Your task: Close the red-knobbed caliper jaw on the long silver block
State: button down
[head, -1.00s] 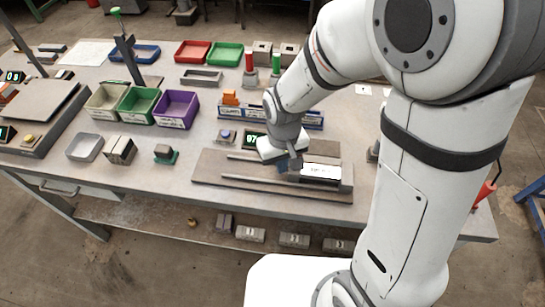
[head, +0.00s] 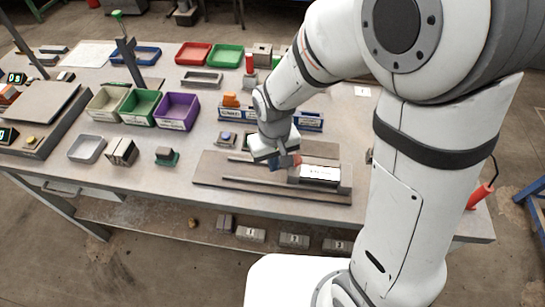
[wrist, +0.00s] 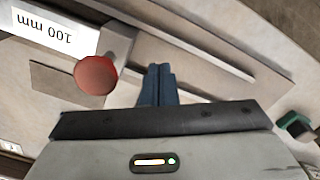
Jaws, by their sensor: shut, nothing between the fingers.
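The caliper's sliding jaw is a grey block (wrist: 118,45) with a round red knob (wrist: 96,75), left of my fingertips in the wrist view. The knob (head: 297,160) shows small in the head view, beside my gripper (head: 284,163). The long silver block (head: 319,173) lies right of the jaw, with a white label. In the wrist view this label (wrist: 45,38) reads 100 mm upside down, close beside the jaw. I cannot tell whether jaw and block touch. My gripper (wrist: 160,71) is shut and empty, its blue fingers together, apart from the knob.
The caliper's base plate (head: 225,172) lies at the table's front edge, with a rail (head: 255,181) along it. A small green-based block (head: 166,157) stands left. Purple (head: 177,110) and green bins (head: 141,106) stand behind. The plate's left part is clear.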

notch_tip(320, 180, up, 7)
jog(key=p, duration=0.4)
jog(key=shift+f, duration=0.15)
dwell(0.4)
jog(key=s+d+r+m+t, duration=0.1)
jog(key=s+d+r+m, duration=0.1)
jog(key=d+r, duration=0.5)
jog(key=s+d+r+m+t, duration=0.2)
jog(key=s+d+r, duration=0.3)
jog(key=d, duration=0.6)
notch_tip(320, 180, up, 2)
jog(key=shift+s+d+r+m, duration=0.15)
jog(key=shift+s+r+m, duration=0.15)
jog(key=shift+m, duration=0.2)
